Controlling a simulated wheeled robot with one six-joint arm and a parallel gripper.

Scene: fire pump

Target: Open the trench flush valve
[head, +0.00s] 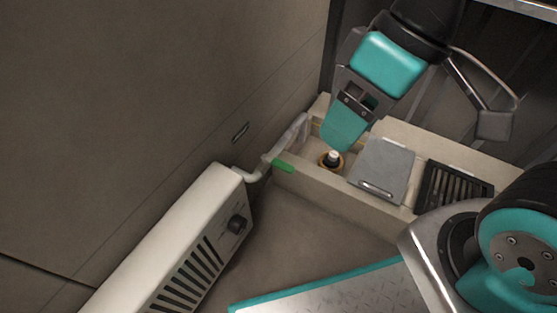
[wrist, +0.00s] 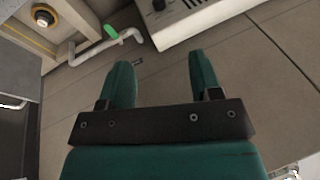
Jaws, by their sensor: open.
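A green lever handle (head: 283,166) sits on a pale pipe (head: 253,174) at the left end of the trench (head: 340,198). I take it as the flush valve. The wrist view shows the handle (wrist: 111,31) at the upper left, on the pipe (wrist: 135,38). My gripper (head: 343,148) hangs above the trench, right of the handle in the head view, apart from it. In the wrist view my gripper (wrist: 161,72) has its two green fingers spread, with nothing between them. Whether the lever lies along or across the pipe is hard to tell.
A brass-ringed fitting (head: 331,160) sits inside the trench, near a grey lid (head: 382,169) and a black grate (head: 454,191). A white vented unit (head: 190,240) with a black knob (head: 237,224) stands along the wall at left. Open floor lies before the trench.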

